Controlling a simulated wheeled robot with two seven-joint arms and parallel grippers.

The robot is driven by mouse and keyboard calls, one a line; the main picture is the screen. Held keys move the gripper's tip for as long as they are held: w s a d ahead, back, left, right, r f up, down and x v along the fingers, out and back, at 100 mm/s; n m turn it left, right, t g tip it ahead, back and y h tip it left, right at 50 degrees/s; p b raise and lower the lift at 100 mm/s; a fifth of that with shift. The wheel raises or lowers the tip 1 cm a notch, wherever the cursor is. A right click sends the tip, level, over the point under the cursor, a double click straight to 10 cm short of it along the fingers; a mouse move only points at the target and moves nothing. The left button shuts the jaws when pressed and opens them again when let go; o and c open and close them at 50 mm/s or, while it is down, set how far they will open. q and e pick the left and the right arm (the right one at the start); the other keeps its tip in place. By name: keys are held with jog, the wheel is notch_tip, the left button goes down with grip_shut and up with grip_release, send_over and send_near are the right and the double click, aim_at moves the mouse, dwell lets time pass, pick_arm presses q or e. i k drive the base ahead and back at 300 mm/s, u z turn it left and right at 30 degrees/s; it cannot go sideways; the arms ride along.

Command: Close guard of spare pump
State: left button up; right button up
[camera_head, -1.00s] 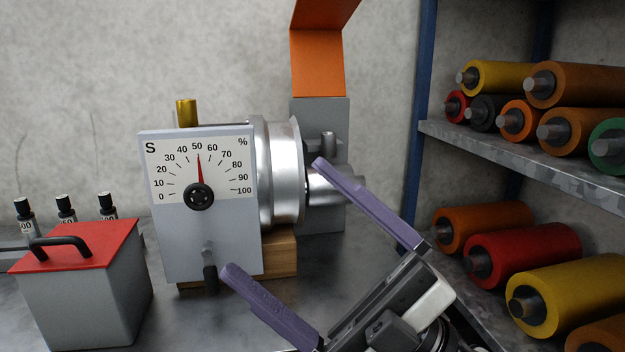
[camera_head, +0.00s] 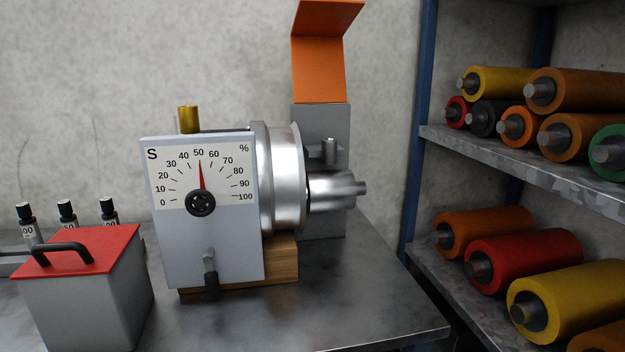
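The spare pump (camera_head: 283,178) stands on the metal table, with a grey dial panel (camera_head: 203,240) on its front and a silver cylinder and shaft pointing right. The dial needle points near 50. The orange guard (camera_head: 322,68) stands raised at the top of the grey block (camera_head: 322,125) behind the shaft, its upper flap bent over to the right. The shaft below it is uncovered. A black-tipped lever (camera_head: 211,284) hangs at the bottom of the dial panel. Neither of my grippers is in view.
A grey box with a red lid (camera_head: 80,250) and black handle stands at the front left. Small black-capped bottles (camera_head: 67,212) stand behind it. A shelf (camera_head: 545,165) with several coloured rollers is on the right. The table is clear right of the pump (camera_head: 370,300).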

aim_at(319, 27)
jog(key=u, duration=1.85)
jog(key=i, duration=1.05)
jog(key=z, duration=3.5)
jog(key=i, duration=0.3)
jog(key=z, duration=0.05)
